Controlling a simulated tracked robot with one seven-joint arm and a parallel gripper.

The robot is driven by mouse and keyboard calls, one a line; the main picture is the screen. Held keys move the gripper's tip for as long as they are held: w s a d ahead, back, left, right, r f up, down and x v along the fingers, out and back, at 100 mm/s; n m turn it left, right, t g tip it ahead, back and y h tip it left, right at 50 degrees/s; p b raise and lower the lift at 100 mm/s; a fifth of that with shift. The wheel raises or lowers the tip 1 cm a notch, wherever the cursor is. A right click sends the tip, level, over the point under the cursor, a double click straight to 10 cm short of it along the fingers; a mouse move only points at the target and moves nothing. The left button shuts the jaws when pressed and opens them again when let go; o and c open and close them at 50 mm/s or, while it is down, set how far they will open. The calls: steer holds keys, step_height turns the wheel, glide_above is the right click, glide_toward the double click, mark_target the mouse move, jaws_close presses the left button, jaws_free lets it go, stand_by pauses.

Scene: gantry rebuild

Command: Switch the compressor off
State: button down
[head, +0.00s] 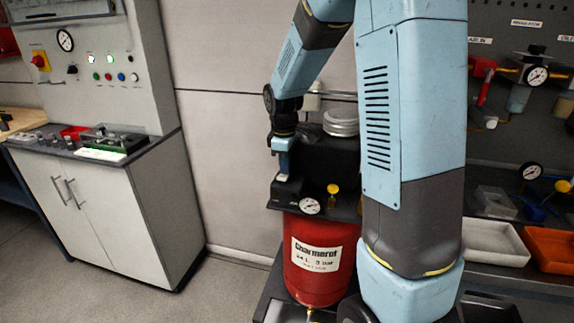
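The compressor has a red tank (316,262) with a white label and a black upper part (335,160). A small black housing (287,192) sits at the left of its top, beside a round white gauge (310,206) and a yellow knob (333,189). My gripper (283,176) points down directly over the black housing, at or very near its top. Whether it touches the housing is unclear. Its fingers are too small and dark to show whether they are open or shut. No switch can be made out; my gripper may cover it. My arm hides the compressor's right side.
A grey cabinet (110,205) with a control panel (95,65) stands at the left. At the right, a pegboard (500,100) carries a regulator gauge (536,75) and fittings, above a white tray (495,243) and an orange tray (552,248). Floor (225,285) is clear between cabinet and compressor.

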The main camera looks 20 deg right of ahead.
mark_target(283, 178)
steer(key=shift+s+d+f, duration=0.1)
steer(key=shift+s+f, duration=0.1)
steer(key=shift+s, duration=0.05)
steer(key=shift+s+a+r, duration=0.15)
steer(key=shift+s+a, duration=0.2)
steer(key=shift+s, duration=0.2)
steer(key=shift+a+r, duration=0.1)
step_height(283, 178, up, 14)
steer(key=s, duration=0.1)
steer(key=shift+s+a, duration=0.25)
steer(key=shift+a, duration=0.2)
